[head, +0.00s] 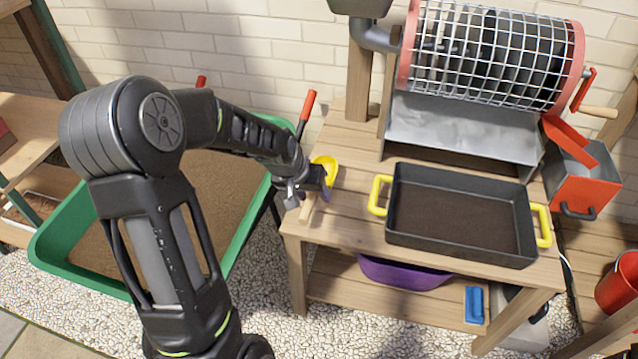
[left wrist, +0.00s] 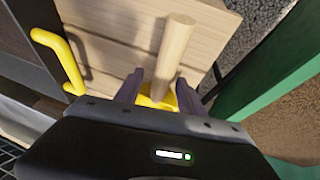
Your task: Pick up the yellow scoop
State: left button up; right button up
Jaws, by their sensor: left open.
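The yellow scoop (head: 327,168) lies at the left end of the wooden table, its wooden handle (head: 308,207) pointing toward the table's front edge. In the left wrist view the handle (left wrist: 174,50) runs up between the fingers, and part of the yellow head (left wrist: 157,98) shows below it. My left gripper (head: 316,187) is at the scoop, and its fingers (left wrist: 160,92) are open on either side of it. Whether they touch it I cannot tell. The rest of the scoop head is hidden by the gripper body. My right gripper is not in view.
A black tray with yellow handles (head: 391,211) holds dark soil, right of the scoop. A wire drum sieve (head: 490,50) stands behind it. A green soil bin (head: 85,275) is left of the table. A purple basin (head: 405,274) is on the lower shelf.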

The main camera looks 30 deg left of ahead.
pick_arm(q)
jog(key=shift+c, duration=0.2)
grip_shut()
dwell(1.1)
